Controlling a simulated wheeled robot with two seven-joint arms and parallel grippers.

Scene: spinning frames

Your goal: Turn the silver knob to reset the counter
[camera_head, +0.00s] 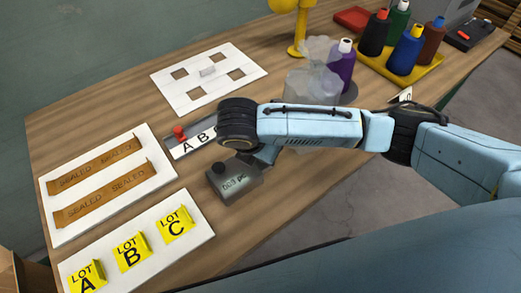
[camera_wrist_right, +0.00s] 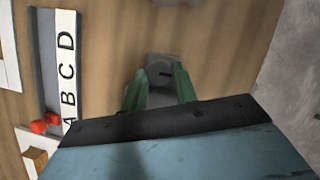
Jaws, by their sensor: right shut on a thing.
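The counter is a small dark grey box (camera_head: 236,182) on the table, with a black button (camera_head: 219,168) on top and a readout on its front face that is too small to read surely. My right gripper (camera_head: 264,157) reaches down at the counter's far right side. In the right wrist view its green fingers (camera_wrist_right: 160,82) are closed in on a grey piece (camera_wrist_right: 160,62) at the counter, which I take for the silver knob. The knob is hidden by the gripper in the head view. My left gripper is not in view.
A lettered strip (camera_head: 193,144) with a red slider (camera_head: 179,133) lies just beyond the counter. Yellow lot cards (camera_head: 131,252) stand on a white board at front left. Thread cones (camera_head: 406,50) stand in a yellow tray at the back right. Bare table lies right of the counter.

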